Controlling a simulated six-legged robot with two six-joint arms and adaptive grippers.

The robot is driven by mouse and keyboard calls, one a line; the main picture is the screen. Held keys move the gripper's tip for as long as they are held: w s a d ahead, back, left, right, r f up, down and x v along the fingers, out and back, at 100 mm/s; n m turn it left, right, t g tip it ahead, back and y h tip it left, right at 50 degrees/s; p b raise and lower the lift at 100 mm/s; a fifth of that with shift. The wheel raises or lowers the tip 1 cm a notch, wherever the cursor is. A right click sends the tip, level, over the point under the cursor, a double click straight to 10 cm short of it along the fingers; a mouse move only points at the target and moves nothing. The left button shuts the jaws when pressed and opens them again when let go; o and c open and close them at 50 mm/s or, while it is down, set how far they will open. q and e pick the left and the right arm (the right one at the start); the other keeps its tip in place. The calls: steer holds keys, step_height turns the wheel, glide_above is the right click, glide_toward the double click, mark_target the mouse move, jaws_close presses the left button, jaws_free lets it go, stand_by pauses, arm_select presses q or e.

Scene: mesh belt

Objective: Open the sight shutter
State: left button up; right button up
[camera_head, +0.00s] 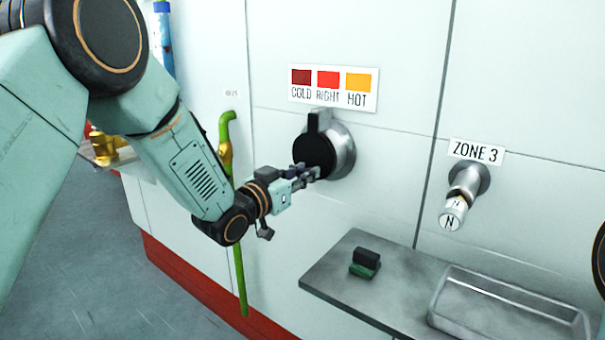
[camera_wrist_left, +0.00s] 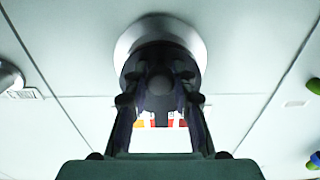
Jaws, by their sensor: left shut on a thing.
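The sight shutter (camera_head: 312,150) is a black round cover with a tab at its top, in front of a round steel sight housing (camera_head: 344,150) on the white wall. In the left wrist view the dark shutter (camera_wrist_left: 160,56) stands before the steel ring (camera_wrist_left: 160,28). My left gripper (camera_head: 312,173) reaches the lower part of the shutter. In the left wrist view its fingers (camera_wrist_left: 160,84) are on both sides of a dark rounded knob at the shutter, shut on it. The black cover hides the sight's face. My right gripper is out of view.
A sign (camera_head: 333,88) with three colour patches, COLD, RIGHT and HOT, is above the sight. A green pipe (camera_head: 239,270) runs down behind my left arm. A steel shelf (camera_head: 340,285) with a dark green-based block (camera_head: 365,262) and a tray (camera_head: 510,305) juts out below.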

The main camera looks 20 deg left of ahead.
arm_select(q)
jaws_close()
